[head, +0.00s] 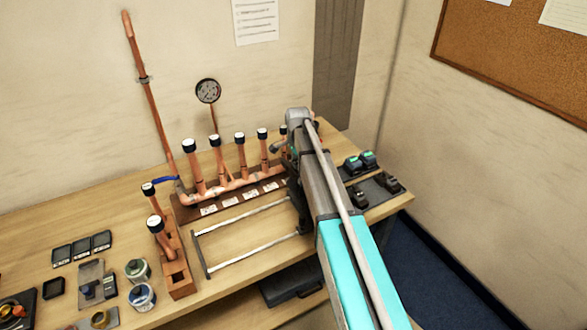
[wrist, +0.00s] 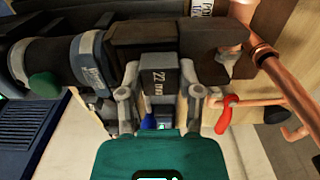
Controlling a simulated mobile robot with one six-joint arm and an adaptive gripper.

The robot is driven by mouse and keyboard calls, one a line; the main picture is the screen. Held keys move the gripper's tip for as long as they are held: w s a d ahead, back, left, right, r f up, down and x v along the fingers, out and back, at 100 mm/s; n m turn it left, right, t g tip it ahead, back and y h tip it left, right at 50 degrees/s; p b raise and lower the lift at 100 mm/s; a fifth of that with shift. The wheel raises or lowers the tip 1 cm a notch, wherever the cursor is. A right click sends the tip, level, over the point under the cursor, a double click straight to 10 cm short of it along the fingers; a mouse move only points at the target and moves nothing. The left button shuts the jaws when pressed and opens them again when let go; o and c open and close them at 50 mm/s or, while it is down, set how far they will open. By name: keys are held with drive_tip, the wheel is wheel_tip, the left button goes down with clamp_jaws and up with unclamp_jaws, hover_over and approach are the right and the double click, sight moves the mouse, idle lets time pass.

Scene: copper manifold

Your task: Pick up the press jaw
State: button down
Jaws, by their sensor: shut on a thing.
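The press jaw (wrist: 159,76) is a dark grey block with pale "22" lettering, in the middle of the wrist view. My gripper (wrist: 160,98) is shut on it, with one grey finger on each side. A wider dark body lies directly above the block in that view, and I cannot tell whether the two are joined. In the head view my own arm covers most of the gripper, and I cannot make out the jaw there.
The copper manifold (head: 232,186) with several black-capped upright stubs stands left of my arm. A pressure gauge (head: 208,91) rises behind it. A pale rail frame (head: 245,255) lies in front. Black devices (head: 360,163) sit to the right. A red handle (wrist: 226,114) and copper pipe are close to the gripper.

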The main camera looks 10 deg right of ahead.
sight(297, 161)
drive_tip(key=shift+r, duration=0.1)
idle(0.3)
wheel_tip(297, 161, up, 3)
drive_tip(key=p, duration=0.3)
drive_tip(key=shift+r, duration=0.1)
drive_tip(key=s+r+p, duration=0.9)
drive_tip(key=s+p, duration=0.1)
drive_tip(key=s, duration=0.4)
drive_tip(key=shift+d+r, duration=0.3)
drive_tip(key=shift+f, duration=0.1)
